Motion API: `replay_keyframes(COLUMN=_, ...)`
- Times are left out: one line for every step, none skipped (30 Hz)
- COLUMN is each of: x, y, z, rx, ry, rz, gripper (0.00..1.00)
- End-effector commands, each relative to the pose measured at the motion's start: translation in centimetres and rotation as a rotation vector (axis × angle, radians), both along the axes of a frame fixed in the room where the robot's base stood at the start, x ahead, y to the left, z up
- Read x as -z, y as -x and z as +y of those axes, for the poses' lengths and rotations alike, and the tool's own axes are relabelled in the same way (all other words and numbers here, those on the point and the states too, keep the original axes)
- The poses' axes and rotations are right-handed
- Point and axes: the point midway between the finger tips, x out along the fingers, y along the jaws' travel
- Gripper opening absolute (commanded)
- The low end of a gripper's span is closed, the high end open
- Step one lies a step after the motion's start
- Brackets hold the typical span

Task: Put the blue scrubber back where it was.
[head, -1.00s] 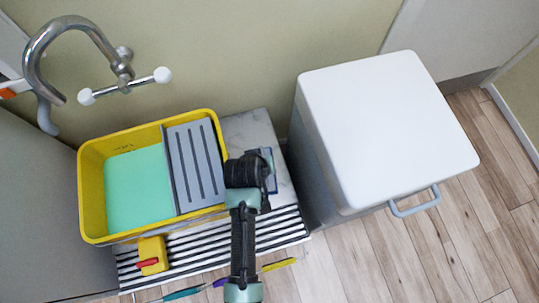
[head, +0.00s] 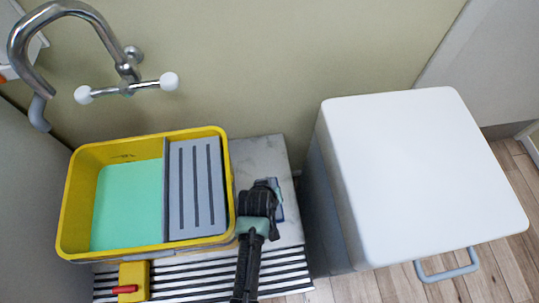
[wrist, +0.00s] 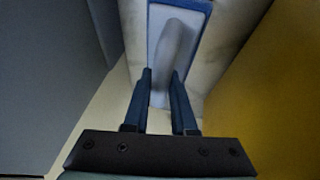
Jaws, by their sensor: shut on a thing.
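The blue scrubber (head: 278,211) is on or just above the marble strip right of the yellow tub; I cannot tell whether it touches. The wrist view shows its blue-edged pale plate (wrist: 155,20) and grey handle (wrist: 177,50). My gripper (wrist: 163,78) has its two dark blue fingers on either side of the handle, shut on it. In the head view, my gripper (head: 266,190) hides most of the scrubber.
The yellow tub (head: 63,215) with green and grey compartments stands close on the left. A white-topped cabinet (head: 415,170) stands to the right across a gap. A tap (head: 125,72) is at the back left. The marble strip (head: 258,155) is clear behind the gripper.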

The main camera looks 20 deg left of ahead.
Motion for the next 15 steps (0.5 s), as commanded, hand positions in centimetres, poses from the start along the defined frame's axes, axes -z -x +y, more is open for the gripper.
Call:
replay_keyframes(x=1.02, y=-0.07, z=0.02, rx=-0.001, ry=0.001, rz=-0.001, gripper=0.00)
replay_keyframes(x=1.24, y=-0.08, z=0.02, rx=-0.001, ry=0.001, rz=-0.001, gripper=0.00)
replay_keyframes(x=1.35, y=-0.09, z=0.03, rx=0.000, ry=0.000, rz=-0.002, gripper=0.00)
replay_keyframes(x=1.31, y=-0.10, z=0.04, rx=0.000, ry=-0.001, rz=-0.003, gripper=0.00)
replay_keyframes(x=1.24, y=-0.12, z=0.04, rx=0.000, ry=-0.001, rz=-0.003, gripper=0.00)
replay_keyframes(x=1.17, y=-0.11, z=0.04, rx=0.000, ry=-0.001, rz=-0.003, gripper=0.00)
replay_keyframes(x=1.16, y=-0.11, z=0.04, rx=0.000, ry=-0.001, rz=-0.003, gripper=0.00)
replay_keyframes(x=1.16, y=-0.09, z=0.03, rx=0.000, ry=-0.001, rz=-0.003, gripper=0.00)
replay_keyframes(x=1.17, y=-0.09, z=0.03, rx=0.000, ry=-0.001, rz=-0.003, gripper=0.00)
replay_keyframes(x=1.21, y=-0.08, z=0.03, rx=0.000, ry=-0.001, rz=-0.003, gripper=0.00)
replay_keyframes(x=1.29, y=-0.09, z=0.03, rx=0.000, ry=-0.001, rz=-0.003, gripper=0.00)
replay_keyframes(x=1.45, y=-0.08, z=0.02, rx=0.000, ry=0.000, rz=-0.002, gripper=0.00)
replay_keyframes(x=1.57, y=-0.07, z=0.03, rx=0.000, ry=0.000, rz=-0.002, gripper=0.00)
replay_keyframes(x=1.63, y=-0.02, z=0.02, rx=0.000, ry=-0.001, rz=-0.001, gripper=0.26)
replay_keyframes(x=1.56, y=-0.03, z=0.01, rx=0.000, ry=-0.001, rz=-0.001, gripper=0.34)
